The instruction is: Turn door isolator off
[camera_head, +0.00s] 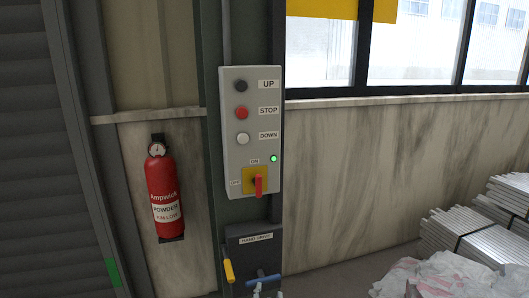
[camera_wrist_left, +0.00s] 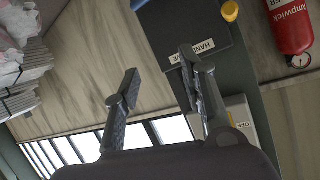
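The grey control panel (camera_head: 250,150) is on a dark post. Its isolator switch is a red handle (camera_head: 258,187) on a yellow plate (camera_head: 248,175), near the panel's bottom. A green lamp (camera_head: 274,158) is lit. In the left wrist view my left gripper (camera_wrist_left: 158,75) is open and empty, its fingers wide apart, touching nothing that I can make out. The panel's OFF corner (camera_wrist_left: 242,115) shows partly behind one finger; the red handle is not visible there.
A dark hand drive box (camera_head: 250,255) is below the panel, with a yellow handle (camera_head: 229,271) and a blue handle (camera_head: 263,280). A red fire extinguisher (camera_head: 164,195) hangs to the left. Metal bars (camera_head: 465,235) are stacked at right. The wall right of the panel is clear.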

